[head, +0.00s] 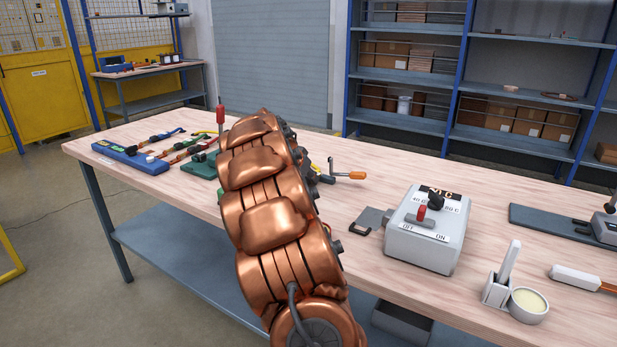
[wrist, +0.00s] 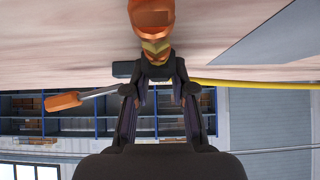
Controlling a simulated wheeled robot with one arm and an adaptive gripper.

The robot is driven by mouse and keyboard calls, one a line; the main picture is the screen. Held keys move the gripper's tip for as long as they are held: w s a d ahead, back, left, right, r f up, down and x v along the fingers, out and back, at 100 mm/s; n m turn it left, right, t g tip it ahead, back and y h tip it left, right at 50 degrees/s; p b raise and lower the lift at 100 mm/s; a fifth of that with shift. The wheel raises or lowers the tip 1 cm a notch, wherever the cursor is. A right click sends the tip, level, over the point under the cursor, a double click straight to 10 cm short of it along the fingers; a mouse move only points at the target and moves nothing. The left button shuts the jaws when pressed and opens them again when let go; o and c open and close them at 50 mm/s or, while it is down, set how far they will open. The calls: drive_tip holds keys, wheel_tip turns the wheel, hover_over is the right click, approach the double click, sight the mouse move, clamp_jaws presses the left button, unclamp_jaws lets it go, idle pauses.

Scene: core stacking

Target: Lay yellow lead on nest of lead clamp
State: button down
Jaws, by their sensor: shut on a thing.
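In the wrist view, my gripper (wrist: 158,88) is shut on a part of the yellow lead, whose yellow cable (wrist: 250,86) runs off to the right. Orange and yellow pieces (wrist: 152,22) show just beyond the fingertips; I cannot tell where they join. An orange handle (wrist: 62,102) on a grey rod shows to the left. In the head view, my copper arm hides the gripper and most of what it holds. An orange-handled lever (head: 350,175) shows to the arm's right. A green base (head: 200,165) and an upright red handle (head: 220,114) show to its left. The nest is not clearly visible.
A blue rack (head: 130,158) with several coloured leads lies on the table's left. A grey switch box (head: 425,235) stands right of my arm. A white holder (head: 495,290) and a small cup (head: 526,306) are near the front right.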

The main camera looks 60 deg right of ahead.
drive_tip(key=shift+f, duration=0.2)
drive_tip(key=c, duration=0.9)
unclamp_jaws()
drive_tip(key=shift+a+r, duration=0.1)
drive_tip(key=v, duration=1.1)
drive_tip(key=shift+a+r, duration=0.25)
drive_tip(key=shift+r, duration=0.05)
